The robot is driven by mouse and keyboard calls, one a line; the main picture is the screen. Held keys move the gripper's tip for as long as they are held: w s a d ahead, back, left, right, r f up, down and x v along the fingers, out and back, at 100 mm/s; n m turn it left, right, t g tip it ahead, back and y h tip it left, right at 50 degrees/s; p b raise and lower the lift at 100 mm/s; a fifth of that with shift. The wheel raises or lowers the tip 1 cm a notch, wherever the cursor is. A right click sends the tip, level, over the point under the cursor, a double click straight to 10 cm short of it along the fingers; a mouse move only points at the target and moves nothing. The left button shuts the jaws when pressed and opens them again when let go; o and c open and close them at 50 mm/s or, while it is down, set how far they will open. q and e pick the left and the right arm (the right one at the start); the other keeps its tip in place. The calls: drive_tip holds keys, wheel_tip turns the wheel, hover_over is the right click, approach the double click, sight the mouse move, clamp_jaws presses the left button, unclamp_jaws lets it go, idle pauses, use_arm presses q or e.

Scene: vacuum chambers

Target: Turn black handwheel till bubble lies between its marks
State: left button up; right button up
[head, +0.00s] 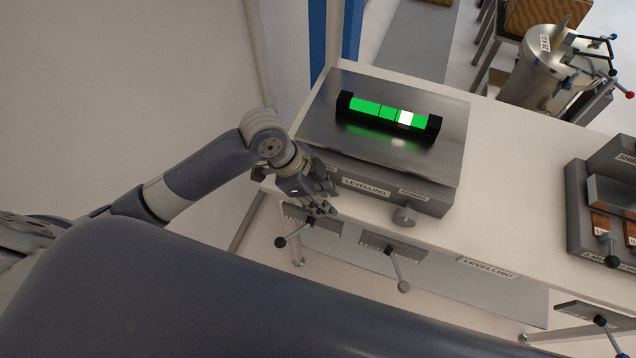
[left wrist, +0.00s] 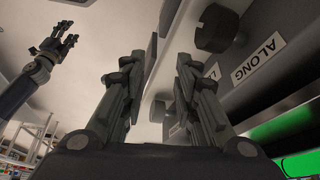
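The spirit level's green vial (head: 368,108) lies in a black holder on the levelling plate (head: 345,138). Its white bubble (head: 405,118) sits at the right-hand dark mark, on its right side, outside the space between the marks. The black handwheel (left wrist: 216,28) shows in the left wrist view beside the ALONG label (left wrist: 258,58); in the head view my left gripper hides it. My left gripper (head: 328,203) is at the plate's front left corner. Its fingers (left wrist: 160,75) are apart and empty, with the handwheel beyond them to the upper right. My right gripper (left wrist: 58,38) shows small, fingers seemingly spread.
A grey knob (head: 404,215) sticks out of the plate's front, right of the LEVELLING label (head: 366,188). Levers (head: 398,270) hang below the bench's front edge. A grey fixture (head: 590,215) stands at the right. The bench top (head: 500,190) between is clear.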

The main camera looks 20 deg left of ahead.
use_arm(q)
drive_tip(key=w+a+r+m+g, duration=0.1)
drive_tip(key=w+a+r+m, duration=0.2)
drive_tip(key=w+a+r, duration=0.3)
drive_tip(key=x, duration=0.3)
drive_tip(key=a+p+x, duration=0.1)
drive_tip(key=x, duration=0.3)
drive_tip(key=a+p+x, duration=0.1)
drive_tip(key=x, duration=0.3)
drive_tip(key=shift+s+d+f, duration=0.15)
drive_tip(key=shift+s+f, duration=0.25)
drive_tip(key=shift+f, duration=0.25)
use_arm(e)
drive_tip(key=shift+s+a+r, duration=0.1)
drive_tip(key=shift+s+r, duration=0.2)
drive_tip(key=shift+r, duration=0.3)
drive_tip(key=shift+s+a+r, duration=0.1)
drive_tip(key=shift+s+r, duration=0.15)
drive_tip(key=shift+r, duration=0.35)
use_arm(q)
drive_tip(key=shift+c, duration=0.3)
clamp_jaws()
